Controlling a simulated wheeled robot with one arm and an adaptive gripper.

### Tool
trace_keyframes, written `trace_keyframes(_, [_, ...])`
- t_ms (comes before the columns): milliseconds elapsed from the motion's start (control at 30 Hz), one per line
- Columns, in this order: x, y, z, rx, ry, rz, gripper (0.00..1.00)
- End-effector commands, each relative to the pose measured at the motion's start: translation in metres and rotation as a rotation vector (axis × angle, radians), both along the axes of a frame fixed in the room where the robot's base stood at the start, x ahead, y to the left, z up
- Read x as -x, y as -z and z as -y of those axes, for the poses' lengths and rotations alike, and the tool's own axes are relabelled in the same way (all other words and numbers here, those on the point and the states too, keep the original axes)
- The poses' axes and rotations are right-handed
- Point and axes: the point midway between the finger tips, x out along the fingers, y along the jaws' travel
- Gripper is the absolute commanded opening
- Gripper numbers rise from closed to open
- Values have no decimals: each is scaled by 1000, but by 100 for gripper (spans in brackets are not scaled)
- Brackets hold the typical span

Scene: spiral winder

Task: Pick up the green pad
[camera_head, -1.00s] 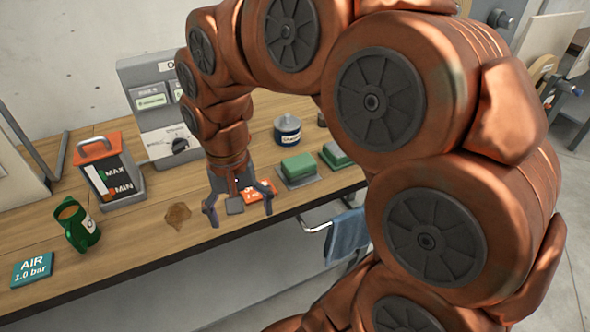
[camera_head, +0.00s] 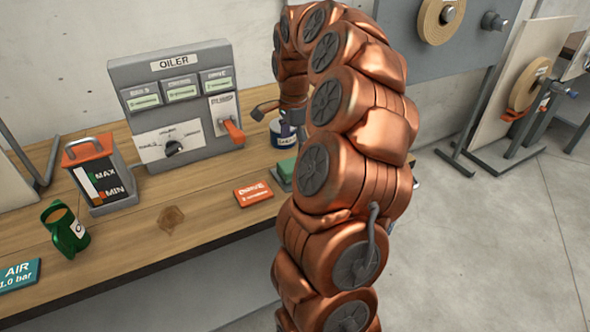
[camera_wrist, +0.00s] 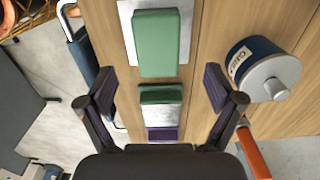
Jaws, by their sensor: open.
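In the head view one green pad (camera_head: 286,167) shows, partly hidden by my arm. My gripper (camera_wrist: 160,88) is open and empty, its purple-lined fingers spread left and right of the lower pad. A purple piece (camera_wrist: 162,135) sits below that pad, probably another finger's lining.
A blue-and-grey tin (camera_wrist: 262,75) stands close to the right finger. The oiler panel (camera_head: 175,105) with an orange lever is behind.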

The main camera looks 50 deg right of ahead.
Motion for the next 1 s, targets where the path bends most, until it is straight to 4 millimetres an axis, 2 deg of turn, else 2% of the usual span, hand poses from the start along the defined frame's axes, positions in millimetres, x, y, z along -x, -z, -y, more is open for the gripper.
trace_keyframes(367, [3,31,0,-4,-4,-3,92])
trace_keyframes(600, [5,61,1,-3,-5,-1,92])
trace_keyframes(933, [4,69,1,0,-5,3,92])
trace_keyframes(1000, [4,69,1,-1,-5,3,86])
